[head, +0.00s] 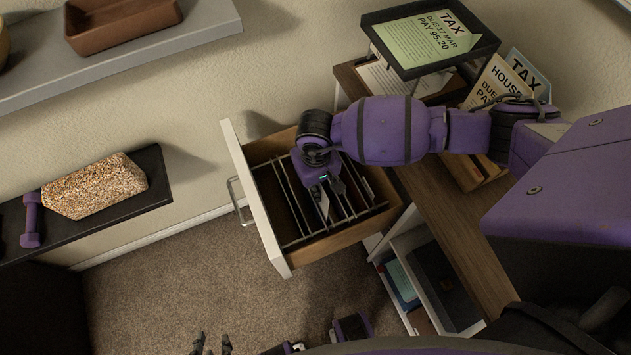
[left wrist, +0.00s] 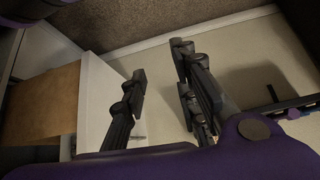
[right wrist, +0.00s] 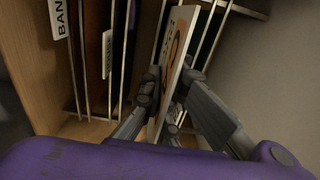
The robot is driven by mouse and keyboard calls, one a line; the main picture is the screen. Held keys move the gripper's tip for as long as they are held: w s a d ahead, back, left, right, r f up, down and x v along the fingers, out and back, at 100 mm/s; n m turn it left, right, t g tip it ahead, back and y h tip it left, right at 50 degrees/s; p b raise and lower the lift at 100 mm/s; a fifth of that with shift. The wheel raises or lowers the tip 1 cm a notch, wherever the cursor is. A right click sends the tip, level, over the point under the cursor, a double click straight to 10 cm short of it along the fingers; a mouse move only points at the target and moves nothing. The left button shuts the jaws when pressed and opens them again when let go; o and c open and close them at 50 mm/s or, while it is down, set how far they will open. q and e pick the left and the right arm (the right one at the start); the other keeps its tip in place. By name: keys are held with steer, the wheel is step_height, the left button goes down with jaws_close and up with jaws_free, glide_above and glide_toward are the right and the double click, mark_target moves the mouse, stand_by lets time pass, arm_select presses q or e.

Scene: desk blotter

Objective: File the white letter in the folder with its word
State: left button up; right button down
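My right gripper (right wrist: 172,88) is down in the open drawer (head: 300,238) among hanging folders. Its fingers are closed on both sides of a white letter (right wrist: 180,45) with orange print, which stands on edge between the folder rails. In the head view a white sliver of the letter (head: 323,203) shows below my right gripper (head: 328,188). A folder tab (right wrist: 59,18) reads "BAN", cut off by the frame. A second tab (right wrist: 107,54) is too small to read. My left gripper (left wrist: 160,92) is open and empty, low above the floor; its fingertips show in the head view (head: 212,343).
A black raised tray (head: 480,50) holds a green "TAX" letter (head: 425,40). Cream (head: 496,82) and blue (head: 530,72) letters stand behind my right arm. The wooden desk (head: 440,212) lies right of the drawer. A wall shelf (head: 150,165) holds a speckled block (head: 97,187).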

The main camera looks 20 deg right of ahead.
step_height(320, 180, down, 3)
steer(key=shift+f+b, duration=0.15)
steer(key=shift+b, duration=1)
steer(key=c, duration=1.9)
jaws_free()
steer(key=shift+o, duration=0.2)
